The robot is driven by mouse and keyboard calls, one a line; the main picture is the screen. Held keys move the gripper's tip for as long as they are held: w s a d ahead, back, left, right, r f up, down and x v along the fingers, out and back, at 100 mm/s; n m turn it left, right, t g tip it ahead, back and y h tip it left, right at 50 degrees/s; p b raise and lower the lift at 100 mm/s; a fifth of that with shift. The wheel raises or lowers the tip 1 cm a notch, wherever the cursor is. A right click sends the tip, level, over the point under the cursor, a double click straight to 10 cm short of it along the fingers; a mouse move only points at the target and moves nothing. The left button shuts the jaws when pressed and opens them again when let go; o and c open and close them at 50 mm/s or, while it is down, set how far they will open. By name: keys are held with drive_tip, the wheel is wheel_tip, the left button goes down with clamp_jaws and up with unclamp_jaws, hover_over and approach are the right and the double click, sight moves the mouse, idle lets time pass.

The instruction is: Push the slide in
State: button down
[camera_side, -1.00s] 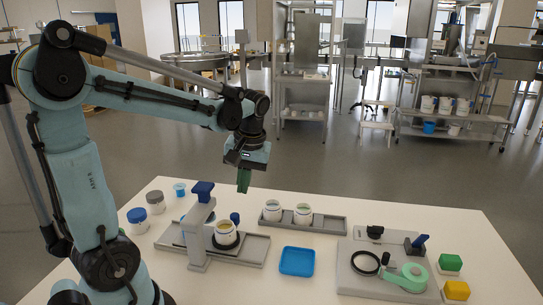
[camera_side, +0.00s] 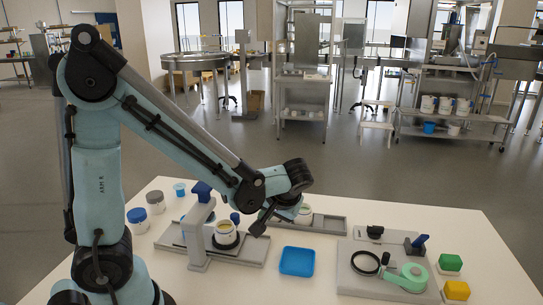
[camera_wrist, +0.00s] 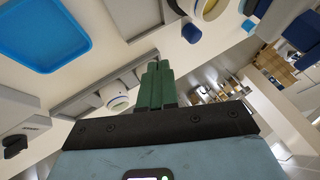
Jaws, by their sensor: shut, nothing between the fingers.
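The slide is a grey plate (camera_side: 250,249) on the table in the side view, and a jar of cream (camera_side: 225,233) stands on it. A grey post frame with a blue top (camera_side: 202,190) stands at its left part. A blue knob (camera_side: 235,218) shows behind the jar, and it also shows in the wrist view (camera_wrist: 191,33). My gripper (camera_side: 261,226) is low, close to the plate's right end. Its green fingers (camera_wrist: 155,82) are together with nothing between them. Whether they touch the slide cannot be told.
A grey tray (camera_side: 325,224) with jars lies behind, partly hidden by my gripper. A blue tray (camera_side: 297,261) lies in front to the right. Lidded jars (camera_side: 137,216) stand left.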

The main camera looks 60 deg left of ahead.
sight(235, 217)
drive_tip(key=x, duration=0.5)
drive_tip(key=shift+a+f, duration=0.15)
drive_tip(key=shift+s+a, duration=0.7)
drive_tip(key=shift+a, duration=0.35)
drive_tip(key=shift+s+a, duration=0.4)
drive_tip(key=shift+a, duration=0.15)
drive_tip(key=shift+s+a, duration=0.9)
